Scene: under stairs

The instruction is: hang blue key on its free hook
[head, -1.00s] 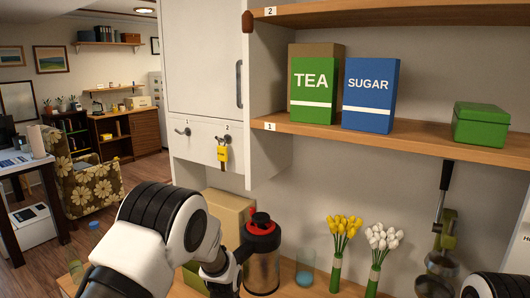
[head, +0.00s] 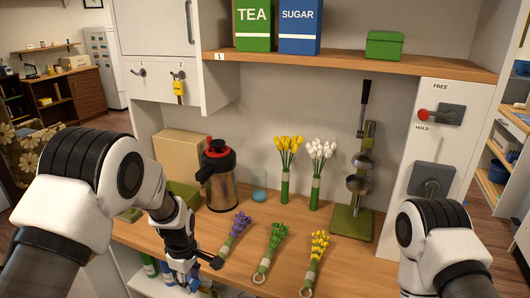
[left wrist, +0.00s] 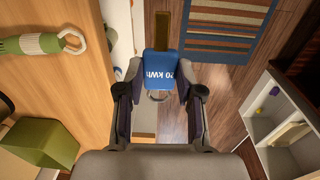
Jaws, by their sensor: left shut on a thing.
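The blue key (left wrist: 161,68), a blue block marked "20 kWh" with a brass-coloured shaft, is between the fingers of my left gripper (left wrist: 158,88) in the left wrist view. The gripper is shut on it. In the head view my left gripper (head: 192,268) points down at the front edge of the counter, well below the hooks; the key cannot be made out clearly there. The left hook (head: 139,72) on the white cabinet is empty. The right hook (head: 178,75) carries a yellow key (head: 179,89). My right gripper is out of the picture; only its arm shows.
On the wooden counter (head: 225,232) stand a black-and-steel flask (head: 219,178), a cardboard box (head: 183,152), a glass and flower bunches. Three tied bunches lie at the front. A shelf (head: 350,64) with tins overhangs the counter. A green-based press (head: 352,222) stands right.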

